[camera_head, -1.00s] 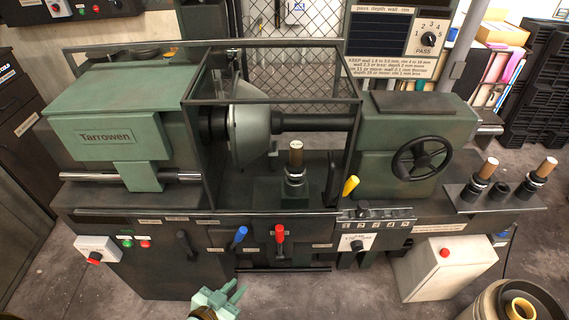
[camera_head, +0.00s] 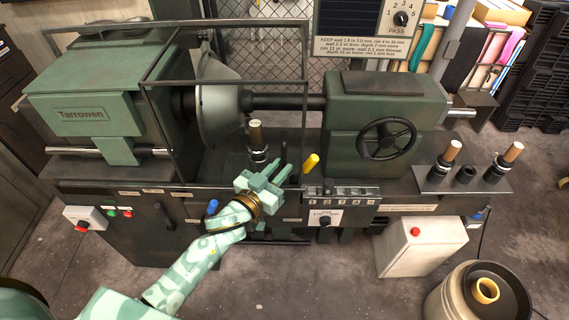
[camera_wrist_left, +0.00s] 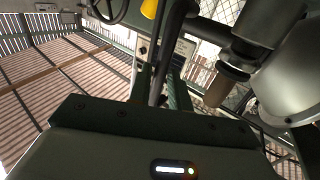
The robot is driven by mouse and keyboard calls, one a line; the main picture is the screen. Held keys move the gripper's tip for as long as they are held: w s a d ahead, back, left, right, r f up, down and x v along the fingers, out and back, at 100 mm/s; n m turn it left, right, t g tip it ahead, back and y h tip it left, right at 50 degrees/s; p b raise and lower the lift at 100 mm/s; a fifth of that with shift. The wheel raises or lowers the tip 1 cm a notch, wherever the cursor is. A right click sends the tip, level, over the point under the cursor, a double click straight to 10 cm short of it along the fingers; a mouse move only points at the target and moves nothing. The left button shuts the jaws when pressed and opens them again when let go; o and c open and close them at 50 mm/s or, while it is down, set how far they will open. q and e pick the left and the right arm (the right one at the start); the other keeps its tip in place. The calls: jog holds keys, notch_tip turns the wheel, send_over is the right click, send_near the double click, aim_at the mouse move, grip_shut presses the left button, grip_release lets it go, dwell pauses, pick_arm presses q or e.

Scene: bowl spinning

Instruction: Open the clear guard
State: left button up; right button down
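The clear guard (camera_head: 225,82), a see-through box with dark frame edges, stands down around the pale bowl (camera_head: 217,105) on the lathe. My left gripper (camera_head: 283,171) is in front of the lathe, near the guard's lower right side. Its two fingers are apart and point up and away. In the left wrist view, the fingers (camera_wrist_left: 162,88) stand on either side of a dark upright bar (camera_wrist_left: 176,35). I cannot tell whether they touch it or which part it is. My right gripper is not in view.
A yellow-handled lever (camera_head: 311,162) is just right of the gripper. A blue lever (camera_head: 212,207) is left of it. A handwheel (camera_head: 387,139) is farther right. A white box with a red button (camera_head: 421,245) and a round bin (camera_head: 448,295) stand at front right.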

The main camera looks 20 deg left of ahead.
pick_arm(q)
jog(key=shift+x, duration=1.3)
grip_shut()
jog(key=shift+a, duration=0.15)
jog(key=p, duration=0.3)
send_near(226, 151)
jog(key=x, duration=0.5)
jog(key=shift+w, duration=0.2)
jog(key=s+a+b, duration=0.1)
jog(key=s+a, duration=0.2)
jog(key=a, duration=0.6)
jog(key=s+a+b, duration=0.1)
jog(key=s+a, duration=0.1)
jog(key=a, duration=0.8)
jog(key=shift+s+a+b, duration=0.3)
jog(key=shift+s, duration=0.05)
jog(key=shift+f, duration=0.15)
